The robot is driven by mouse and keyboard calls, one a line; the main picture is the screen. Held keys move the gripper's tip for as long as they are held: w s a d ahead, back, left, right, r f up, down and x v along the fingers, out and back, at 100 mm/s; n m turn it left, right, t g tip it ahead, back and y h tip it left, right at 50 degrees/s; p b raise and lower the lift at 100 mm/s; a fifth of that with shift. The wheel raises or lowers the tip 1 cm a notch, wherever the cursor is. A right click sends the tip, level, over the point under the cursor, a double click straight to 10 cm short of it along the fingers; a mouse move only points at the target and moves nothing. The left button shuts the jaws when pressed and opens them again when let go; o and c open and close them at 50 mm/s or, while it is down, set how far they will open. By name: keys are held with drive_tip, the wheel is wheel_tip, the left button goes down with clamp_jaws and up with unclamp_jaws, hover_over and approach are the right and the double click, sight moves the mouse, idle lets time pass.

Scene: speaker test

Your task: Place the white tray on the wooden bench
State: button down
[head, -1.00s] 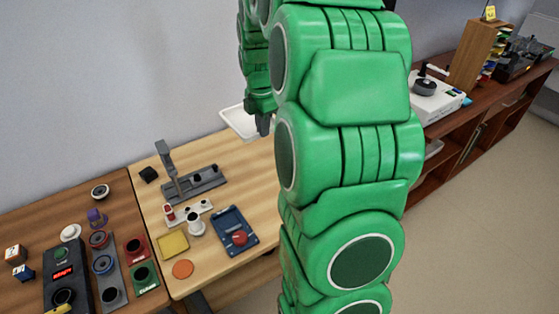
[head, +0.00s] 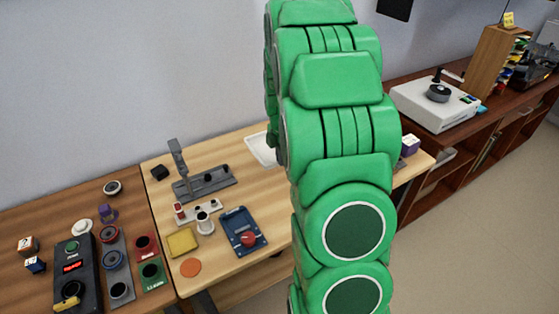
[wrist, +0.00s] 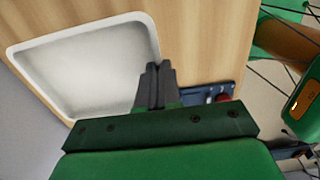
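The white tray (wrist: 85,65) is a shallow rectangle with rounded corners and looks empty. In the wrist view it lies flat over the wooden bench (wrist: 205,40), close to the bench's back edge. In the head view only the left part of the tray (head: 262,149) shows at the back of the bench (head: 258,262); my green arm hides the rest. My gripper (wrist: 160,70) has its dark fingers close together at the tray's right rim, seemingly shut on it. I cannot tell whether the tray touches the wood. My gripper is hidden in the head view.
A grey device with an upright arm (head: 205,184), a blue pad with a red knob (head: 243,232) and a yellow square (head: 182,242) stand on the bench's left half. A purple-and-white cube (head: 410,145) sits at its right end. A turntable (head: 436,103) stands on a dark cabinet.

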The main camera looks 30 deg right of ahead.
drive_tip(key=w+f, duration=0.1)
drive_tip(key=w, duration=0.1)
drive_tip(key=w+d+f, duration=0.1)
drive_tip(key=w, duration=0.1)
drive_tip(key=w+d+f, duration=0.1)
drive_tip(key=w, duration=0.1)
drive_tip(key=shift+w+d, duration=0.15)
drive_tip(key=shift+d, duration=0.05)
drive_tip(key=w+f, duration=0.1)
drive_tip(key=w+d+f, duration=0.1)
drive_tip(key=f, duration=0.1)
drive_tip(key=w+f, duration=0.2)
drive_tip(key=shift+d, duration=0.25)
drive_tip(key=shift+w+f, duration=0.15)
drive_tip(key=shift+f, duration=0.15)
drive_tip(key=shift+w+f, duration=0.1)
drive_tip(key=shift+f, duration=1.5)
drive_tip(key=shift+f, duration=0.1)
drive_tip(key=c, duration=1.7)
unclamp_jaws()
drive_tip(key=shift+d, duration=0.1)
drive_tip(key=o, duration=0.4)
drive_tip(key=shift+c, duration=0.2)
wheel_tip(320, 180, up, 12)
drive_tip(key=shift+r, duration=0.15)
